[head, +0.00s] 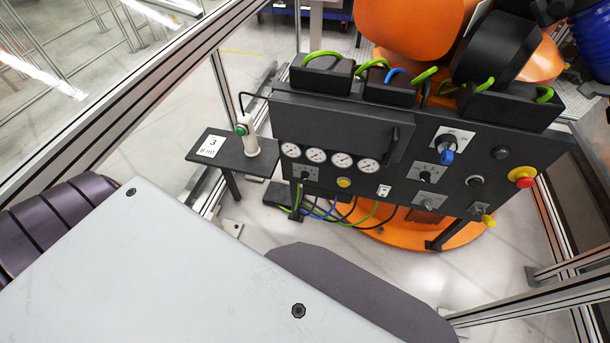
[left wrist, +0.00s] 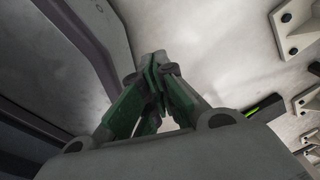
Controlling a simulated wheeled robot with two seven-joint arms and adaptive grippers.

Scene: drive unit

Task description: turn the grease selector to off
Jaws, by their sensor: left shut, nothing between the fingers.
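The dark control panel (head: 400,205) stands ahead in the head view. The labels are too small to read, so I cannot tell which is the grease selector. My left gripper (left wrist: 157,75) is shut and empty in the left wrist view, over pale floor and away from the panel. My right gripper is in neither view.
A red emergency button (head: 524,180) and a yellow knob (head: 488,220) sit at the panel's right. Several gauges (head: 316,156) line its left. A small shelf (head: 235,160) holds a white handheld device (head: 248,136). Metal frame posts (head: 560,210) stand at the right.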

